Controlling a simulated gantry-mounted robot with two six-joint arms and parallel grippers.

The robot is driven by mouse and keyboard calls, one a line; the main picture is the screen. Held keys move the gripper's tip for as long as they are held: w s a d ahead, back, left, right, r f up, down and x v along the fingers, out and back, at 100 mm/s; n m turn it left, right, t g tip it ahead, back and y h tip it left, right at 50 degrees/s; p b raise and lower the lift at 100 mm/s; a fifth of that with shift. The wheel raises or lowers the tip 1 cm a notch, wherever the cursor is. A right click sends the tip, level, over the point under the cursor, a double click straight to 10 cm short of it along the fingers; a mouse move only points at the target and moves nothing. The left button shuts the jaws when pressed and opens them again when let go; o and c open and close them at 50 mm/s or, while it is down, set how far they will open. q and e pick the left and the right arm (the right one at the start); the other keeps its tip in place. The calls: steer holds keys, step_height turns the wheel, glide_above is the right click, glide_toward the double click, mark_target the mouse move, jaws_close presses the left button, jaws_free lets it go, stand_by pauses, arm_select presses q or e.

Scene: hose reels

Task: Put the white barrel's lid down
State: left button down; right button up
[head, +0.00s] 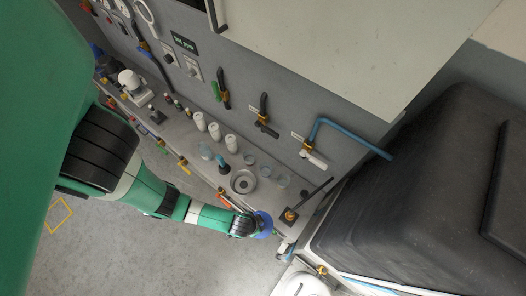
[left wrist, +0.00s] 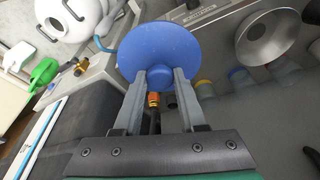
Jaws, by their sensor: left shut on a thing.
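My left gripper (left wrist: 163,76) is shut on the knob of a round blue lid (left wrist: 158,43) in the left wrist view. In the head view the blue lid (head: 266,224) shows at the end of my left arm, partly hidden by the gripper (head: 256,228). The lid is held out at the front edge of the grey counter. A white barrel (head: 303,286) with a handle is cut off at the bottom edge of the head view. A white rounded body with handles, likely the same barrel (left wrist: 72,14), shows at upper left in the left wrist view. My right gripper is not in view.
A metal sink drain or bowl (head: 243,182), clear beakers (head: 281,181) and white bottles (head: 231,143) stand on the counter (head: 205,176). A large black-covered tank (head: 420,180) fills the right side.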

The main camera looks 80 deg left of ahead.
arm_select(q)
steer(key=shift+w+a+f+b, duration=0.1)
steer(key=shift+w+f+b, duration=0.05)
steer(key=shift+f+b, duration=0.2)
steer(key=w+a+f+b, duration=0.1)
steer(key=a+f+b, duration=0.2)
steer(key=a, duration=0.1)
steer(key=w+a+f+b, duration=0.2)
steer(key=a+f+b, duration=0.1)
steer(key=a, duration=0.1)
steer(key=w+a+f+b, duration=0.2)
steer(key=a+f+b, duration=0.1)
steer(key=a+b, duration=0.1)
steer(key=shift+w, duration=0.2)
steer(key=shift+a+f+b, duration=0.15)
steer(key=shift+f+b, duration=0.7)
steer(key=shift+f, duration=0.85)
steer(key=shift+w, duration=0.1)
steer(key=shift+f, duration=0.15)
steer(key=shift+c, duration=2.4)
jaws_free()
